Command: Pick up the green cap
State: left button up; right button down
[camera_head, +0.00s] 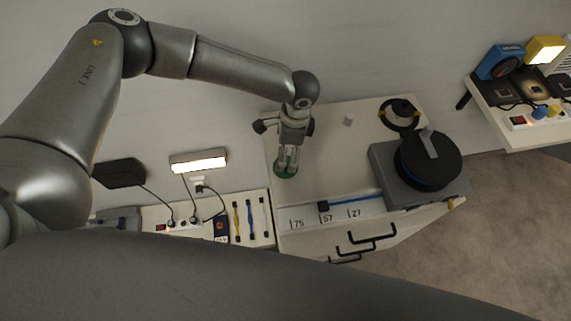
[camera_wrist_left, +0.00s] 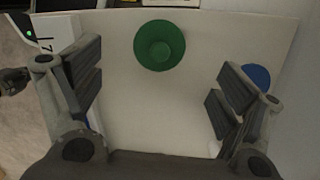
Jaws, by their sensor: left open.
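The green cap (camera_head: 285,173) is on the white cabinet top in the head view, directly at the fingertips of my left gripper (camera_head: 288,158). The fingers partly cover it there. In the left wrist view the green cap (camera_wrist_left: 160,46) is a round disc with a raised round centre, fully visible. My left gripper (camera_wrist_left: 157,88) is open and empty in that view, one finger on each side. The cap lies ahead of the fingers, in the gap's line, and no finger touches it visibly. My right gripper does not show.
A grey box with a black round device (camera_head: 428,160) stands on the right of the cabinet top (camera_head: 335,150). A black ring (camera_head: 399,114) and a small grey cube (camera_head: 348,120) lie behind. A blue disc (camera_wrist_left: 257,75) shows beside the right-hand finger. Power strips and tools lie at left.

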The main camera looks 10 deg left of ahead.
aim_at(285, 175)
pick_arm(q)
notch_tip(285, 175, down, 3)
jog(key=shift+a+r, duration=0.1)
notch_tip(285, 175, down, 4)
jog(key=shift+f+p, duration=0.25)
jog(key=shift+p, duration=0.55)
jog(key=shift+f, duration=0.35)
jog(key=c, duration=0.9)
